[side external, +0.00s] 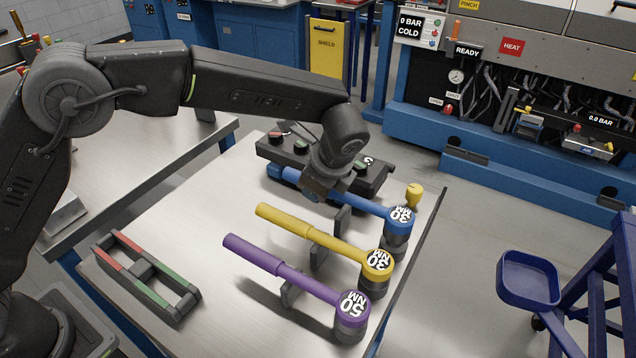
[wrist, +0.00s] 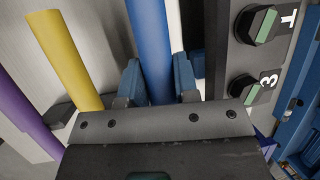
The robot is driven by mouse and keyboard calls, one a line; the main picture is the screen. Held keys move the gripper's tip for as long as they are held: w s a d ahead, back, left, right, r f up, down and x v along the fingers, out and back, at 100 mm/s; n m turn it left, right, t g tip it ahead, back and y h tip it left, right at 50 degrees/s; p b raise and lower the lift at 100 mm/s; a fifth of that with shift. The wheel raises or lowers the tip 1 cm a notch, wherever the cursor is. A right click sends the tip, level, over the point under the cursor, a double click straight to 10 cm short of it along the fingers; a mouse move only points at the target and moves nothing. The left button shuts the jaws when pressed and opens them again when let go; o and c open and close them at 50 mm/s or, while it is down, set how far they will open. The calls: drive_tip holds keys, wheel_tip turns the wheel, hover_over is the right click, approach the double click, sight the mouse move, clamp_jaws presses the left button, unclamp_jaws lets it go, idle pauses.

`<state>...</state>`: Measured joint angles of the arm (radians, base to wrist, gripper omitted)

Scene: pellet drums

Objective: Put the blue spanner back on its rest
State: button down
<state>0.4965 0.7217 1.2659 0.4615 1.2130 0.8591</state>
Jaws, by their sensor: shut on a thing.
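The blue spanner (side external: 372,207) is a long-handled tool with a round labelled head at its right end, over a dark socket. My gripper (side external: 316,193) is shut on its handle, left of the middle. In the wrist view the blue handle (wrist: 150,40) runs between my two blue fingers (wrist: 158,82). A dark upright rest (side external: 343,218) stands just under the handle, right of my gripper. I cannot tell whether the handle touches it. The spanner lies roughly parallel to the yellow spanner (side external: 320,238) and the purple spanner (side external: 290,268), which lie on similar rests.
A black block with green bolts (side external: 302,146) sits close behind my gripper; it also shows in the wrist view (wrist: 240,60). A small yellow knob (side external: 414,192) stands beyond the blue head. A red-and-green frame (side external: 148,275) lies at the table's front left.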

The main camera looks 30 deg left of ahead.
drive_tip(key=shift+f, duration=1.05)
idle(0.7)
drive_tip(key=c, duration=0.8)
unclamp_jaws()
drive_tip(key=v, duration=1.3)
drive_tip(key=shift+s+d+r, duration=0.1)
drive_tip(key=shift+d+r, duration=0.1)
drive_tip(key=shift+r, duration=0.15)
